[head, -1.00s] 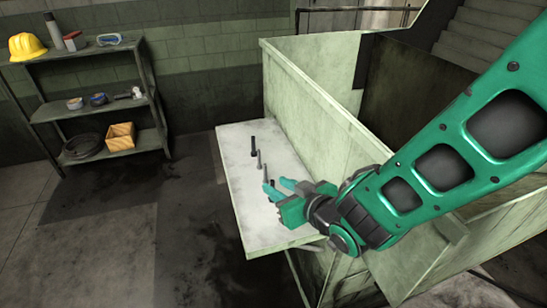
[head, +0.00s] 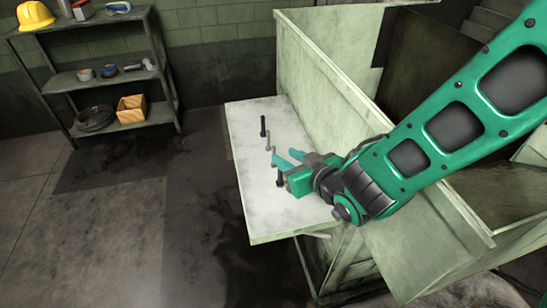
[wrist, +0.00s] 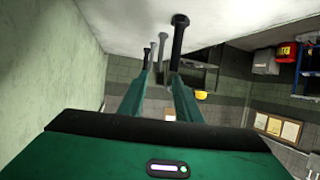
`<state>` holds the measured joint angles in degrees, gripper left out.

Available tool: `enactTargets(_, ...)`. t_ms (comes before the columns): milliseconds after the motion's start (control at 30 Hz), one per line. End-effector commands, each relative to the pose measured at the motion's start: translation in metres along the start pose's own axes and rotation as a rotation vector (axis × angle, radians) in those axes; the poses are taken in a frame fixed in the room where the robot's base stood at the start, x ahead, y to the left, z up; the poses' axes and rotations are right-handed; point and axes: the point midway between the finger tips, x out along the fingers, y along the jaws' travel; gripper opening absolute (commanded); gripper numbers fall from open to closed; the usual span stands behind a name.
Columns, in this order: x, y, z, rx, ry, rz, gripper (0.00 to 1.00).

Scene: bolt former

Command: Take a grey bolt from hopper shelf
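The pale hopper shelf (head: 262,215) carries a short row of upright bolts. A dark bolt (head: 263,126) stands at the far end and another dark bolt (head: 279,178) at the near end. Two grey bolts stand between them, one farther (head: 268,141) and one nearer (head: 274,157). My gripper (head: 281,156) is low over the shelf, fingers apart, with its tips close to the nearer grey bolt. In the wrist view, the shelf is at the top; grey bolts (wrist: 162,45) show beyond the gap between the fingers (wrist: 160,80), and a dark bolt (wrist: 178,38) lines up with the right finger. I see no contact.
The green hopper wall (head: 335,95) rises along the shelf's right side. A metal rack (head: 115,75) with a yellow helmet (head: 35,15) and a wooden box (head: 131,109) stands at the back left. The floor (head: 190,200) left of the shelf is clear.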

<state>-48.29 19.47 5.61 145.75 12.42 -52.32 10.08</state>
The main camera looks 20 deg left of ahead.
Motion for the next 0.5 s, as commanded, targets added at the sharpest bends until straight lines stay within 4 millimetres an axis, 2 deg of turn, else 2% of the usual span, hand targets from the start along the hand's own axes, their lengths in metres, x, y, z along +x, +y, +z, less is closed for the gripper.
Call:
enactTargets(233, 0.007, 0.002, -0.003, 0.008, 0.005, 0.002, 0.31)
enactTargets(333, 0.023, 0.001, -0.002, 0.008, 0.004, 0.001, 0.31)
enactTargets(500, 0.034, 0.001, -0.002, 0.007, 0.004, 0.001, 0.31)
